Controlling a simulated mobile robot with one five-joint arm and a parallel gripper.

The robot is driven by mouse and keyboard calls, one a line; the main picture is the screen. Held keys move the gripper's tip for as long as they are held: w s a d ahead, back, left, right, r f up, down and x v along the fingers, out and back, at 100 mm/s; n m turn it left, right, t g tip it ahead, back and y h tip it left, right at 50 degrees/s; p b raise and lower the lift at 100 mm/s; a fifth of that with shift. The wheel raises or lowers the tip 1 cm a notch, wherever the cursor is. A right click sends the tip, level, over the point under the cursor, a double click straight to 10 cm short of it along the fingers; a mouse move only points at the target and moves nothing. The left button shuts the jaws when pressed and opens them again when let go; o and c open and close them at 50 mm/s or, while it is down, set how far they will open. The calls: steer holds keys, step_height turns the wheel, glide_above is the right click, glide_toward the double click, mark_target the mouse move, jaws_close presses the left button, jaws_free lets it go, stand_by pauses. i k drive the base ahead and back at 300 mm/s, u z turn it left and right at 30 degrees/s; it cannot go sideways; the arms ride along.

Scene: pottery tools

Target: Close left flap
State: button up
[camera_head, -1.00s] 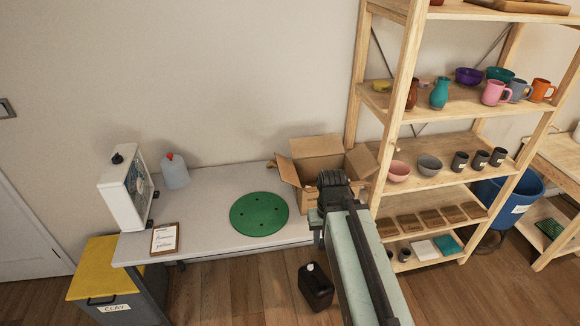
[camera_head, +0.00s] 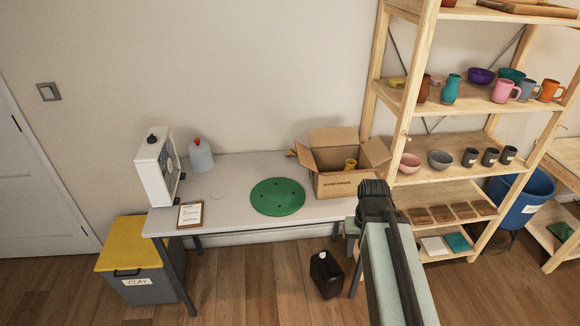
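An open cardboard box (camera_head: 345,184) stands at the right end of the grey table. Its left flap (camera_head: 304,157) stands out to the left, tilted outward. Its right flap (camera_head: 375,153) also leans outward, and the back flap (camera_head: 333,137) stands up. A yellow object (camera_head: 350,164) shows inside the box. My gripper (camera_head: 374,188) is at the end of my arm, in front of and to the right of the box. It looks apart from the flaps. Its fingers are too dark and small to tell open from shut.
A green disc (camera_head: 278,196) lies on the table (camera_head: 232,183) left of the box. A wooden shelf (camera_head: 402,100) with pottery rises close on the right. A black canister (camera_head: 326,275) stands on the floor.

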mark_target(304, 154)
steer(key=u, duration=0.05)
steer(key=k, duration=0.25)
steer(key=u, duration=0.35)
steer(key=i, duration=1)
steer(key=u, duration=2.65)
steer(key=k, duration=0.9)
steer(key=z, duration=0.4)
steer(key=i, duration=0.3)
